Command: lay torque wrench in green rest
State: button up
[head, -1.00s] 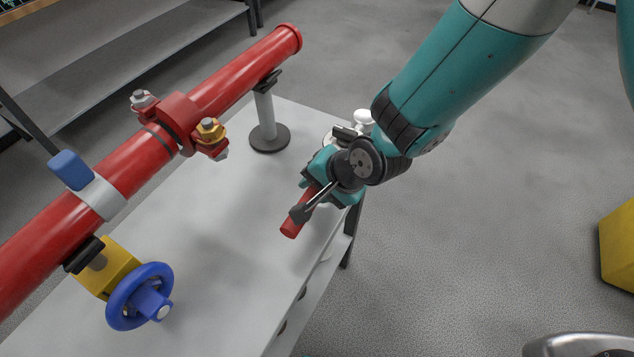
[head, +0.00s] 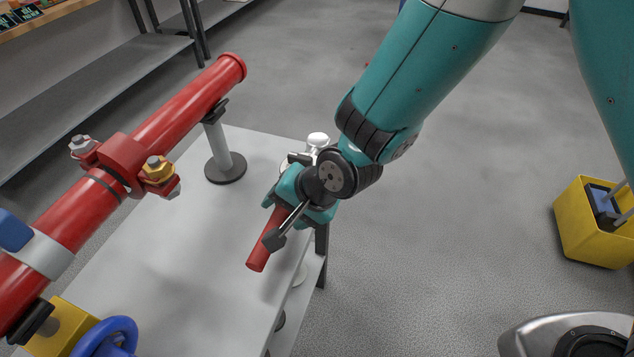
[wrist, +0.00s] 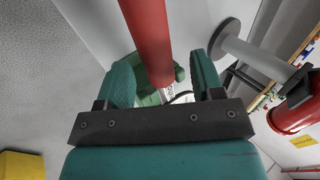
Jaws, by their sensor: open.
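The torque wrench shows as a red bar (head: 266,245) sticking out from under my gripper (head: 284,205) at the table's right edge, in the head view. In the wrist view its red bar (wrist: 150,35) runs down from the top to between the two teal fingers of my gripper (wrist: 164,80). The fingers are apart, with a gap on each side of the bar. Green pieces (wrist: 148,98) that look like the green rest show around and beneath the wrench's near end. Whether the wrench is fully seated there is hidden by the gripper.
A red pipe (head: 75,215) with a clamp and a blue handwheel (head: 108,340) runs along the left of the white table (head: 185,265). A grey post (head: 222,150) stands behind. A white knob (head: 318,140) is just behind my gripper. A yellow bin (head: 590,235) stands on open floor.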

jog(key=v, duration=1.4)
jog(key=s+d+r+n+g+h+p, duration=0.2)
jog(key=s+d+r+n+p, duration=0.1)
jog(key=s+d+r+n, duration=0.6)
jog(key=d+r+n, duration=0.2)
jog(key=d+r, duration=0.1)
jog(key=shift+s+r+g, duration=0.3)
jog(key=shift+s+g, duration=0.05)
jog(key=shift+g, duration=0.05)
jog(key=shift+d, duration=0.15)
